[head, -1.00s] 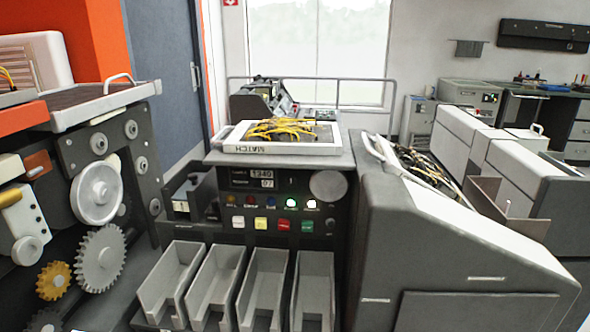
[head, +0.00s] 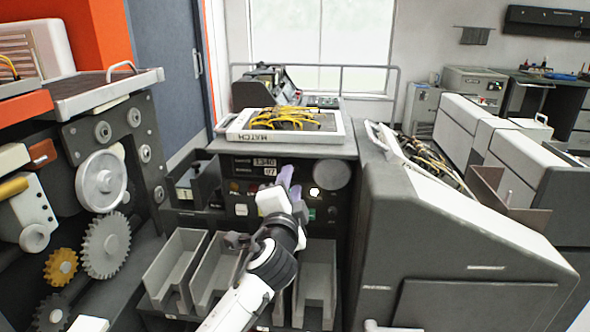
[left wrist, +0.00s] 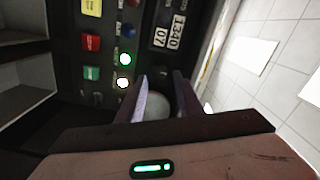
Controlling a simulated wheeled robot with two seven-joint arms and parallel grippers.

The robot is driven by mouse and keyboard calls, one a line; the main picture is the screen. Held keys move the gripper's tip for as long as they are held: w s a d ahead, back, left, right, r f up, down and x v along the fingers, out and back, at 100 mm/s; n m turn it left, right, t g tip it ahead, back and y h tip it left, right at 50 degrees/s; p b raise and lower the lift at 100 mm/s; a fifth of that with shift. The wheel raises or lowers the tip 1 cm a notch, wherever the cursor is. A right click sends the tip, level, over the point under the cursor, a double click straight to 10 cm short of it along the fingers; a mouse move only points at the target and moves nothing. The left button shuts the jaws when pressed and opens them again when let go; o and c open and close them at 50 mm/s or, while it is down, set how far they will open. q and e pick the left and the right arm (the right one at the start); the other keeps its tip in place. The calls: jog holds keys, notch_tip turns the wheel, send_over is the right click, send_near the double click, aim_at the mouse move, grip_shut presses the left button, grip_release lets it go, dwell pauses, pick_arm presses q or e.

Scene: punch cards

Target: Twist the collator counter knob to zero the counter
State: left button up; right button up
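The collator counter (head: 264,166) reads 1340, with 07 below it, on the dark front panel. It also shows in the left wrist view (left wrist: 168,32), turned sideways. A large round grey knob (head: 331,175) is to its right on the panel. My left gripper (head: 290,182) is in front of the panel, just left of the knob in the head view, covering some lamps and buttons. In the left wrist view its two fingers (left wrist: 163,82) are apart, with the round grey knob (left wrist: 157,106) showing between and beyond them. I cannot tell whether they touch it. My right gripper is not in view.
Several grey card bins (head: 174,270) stand below the panel. A tray with yellow cables (head: 290,134) lies on the machine top. A sloped grey cabinet (head: 450,245) bounds the right; gears (head: 106,245) and wheels are at the left.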

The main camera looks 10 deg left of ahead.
aim_at(294, 172)
pick_arm(q)
jog(key=w+b, duration=0.2)
jog(key=w, duration=0.3)
jog(key=shift+w, duration=0.15)
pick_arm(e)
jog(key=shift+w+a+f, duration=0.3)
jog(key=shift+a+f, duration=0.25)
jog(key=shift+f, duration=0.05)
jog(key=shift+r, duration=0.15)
pick_arm(q)
jog(key=shift+c, duration=0.2)
grip_shut()
jog(key=shift+f+n+b, duration=0.1)
jog(key=shift+n+b, duration=1.05)
jog(key=shift+n, duration=0.25)
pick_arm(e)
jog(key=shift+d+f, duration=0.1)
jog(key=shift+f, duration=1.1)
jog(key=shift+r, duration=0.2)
